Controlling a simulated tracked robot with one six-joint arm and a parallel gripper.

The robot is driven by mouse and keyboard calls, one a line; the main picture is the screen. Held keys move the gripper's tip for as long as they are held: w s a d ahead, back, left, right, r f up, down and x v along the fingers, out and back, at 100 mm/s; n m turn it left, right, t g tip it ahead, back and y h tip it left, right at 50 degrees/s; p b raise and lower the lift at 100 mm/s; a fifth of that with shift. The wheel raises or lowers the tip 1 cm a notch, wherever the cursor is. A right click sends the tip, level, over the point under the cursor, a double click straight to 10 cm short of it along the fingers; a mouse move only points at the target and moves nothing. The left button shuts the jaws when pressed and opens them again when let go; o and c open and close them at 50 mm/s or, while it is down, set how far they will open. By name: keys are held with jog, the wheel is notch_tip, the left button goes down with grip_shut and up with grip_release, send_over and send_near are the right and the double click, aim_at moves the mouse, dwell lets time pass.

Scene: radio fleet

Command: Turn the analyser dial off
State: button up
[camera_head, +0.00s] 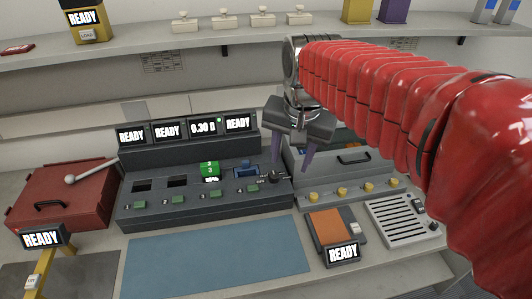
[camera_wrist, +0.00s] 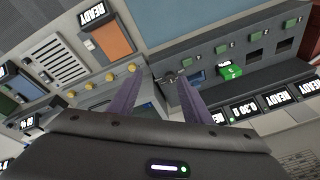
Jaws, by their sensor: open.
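The analyser (camera_head: 150,213) is a dark grey console with a row of screens along its back; one reads 0.30 and the others READY. A green block (camera_head: 210,170) sits in one of its slots, and also shows in the wrist view (camera_wrist: 230,71). The dial (camera_head: 273,177), a small dark knob, is at the console's right end. My gripper (camera_head: 292,166) is open and empty, pointing down. In the wrist view its purple fingers (camera_wrist: 151,76) are apart, with the dial (camera_wrist: 172,78) close by one fingertip. I cannot tell whether they touch, and the dial's marking is unreadable.
A grey unit with yellow knobs (camera_head: 342,191) stands right of the analyser. A red case (camera_head: 65,197) is at left. A blue mat (camera_head: 215,265) lies clear in front. An orange-topped device (camera_head: 328,229) and a slatted box (camera_head: 400,220) lie at right. A shelf (camera_head: 140,50) runs behind.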

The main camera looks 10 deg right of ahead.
jog(key=w+f+m+g, duration=0.2)
jog(key=w+m, duration=0.1)
jog(key=w, duration=0.5)
jog(key=m+g, duration=0.1)
jog(key=m, duration=0.2)
send_over(274, 175)
notch_tip(274, 175, down, 3)
jog(key=shift+w, duration=0.15)
notch_tip(274, 175, down, 14)
jog(key=shift+r, duration=0.15)
dwell(0.4)
jog(key=c, duration=1.1)
